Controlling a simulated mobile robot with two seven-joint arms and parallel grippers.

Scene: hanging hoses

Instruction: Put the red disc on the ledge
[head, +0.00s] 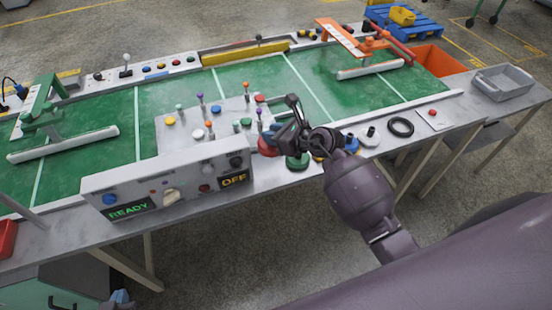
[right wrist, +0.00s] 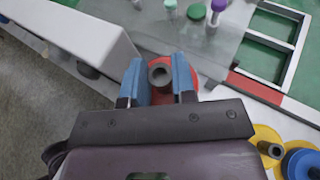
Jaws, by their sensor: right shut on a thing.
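The red disc (head: 266,147) is at the front side of the green table, just right of the grey control box, partly hidden by my right gripper (head: 280,132). In the right wrist view the red disc (right wrist: 160,98) has a grey hollow knob (right wrist: 161,73). The blue fingers of my right gripper (right wrist: 159,84) are shut on this knob from both sides. I cannot tell whether the disc touches the surface below. A grey ledge (head: 445,124) runs along the table's front edge. My left gripper is out of view.
A green disc (head: 297,162), a blue disc (head: 351,144), a white disc (head: 369,139) and a black ring (head: 400,127) lie to the right along the front. The grey control box (head: 150,190) stands close on the left. A panel with several coloured knobs (head: 185,140) lies behind.

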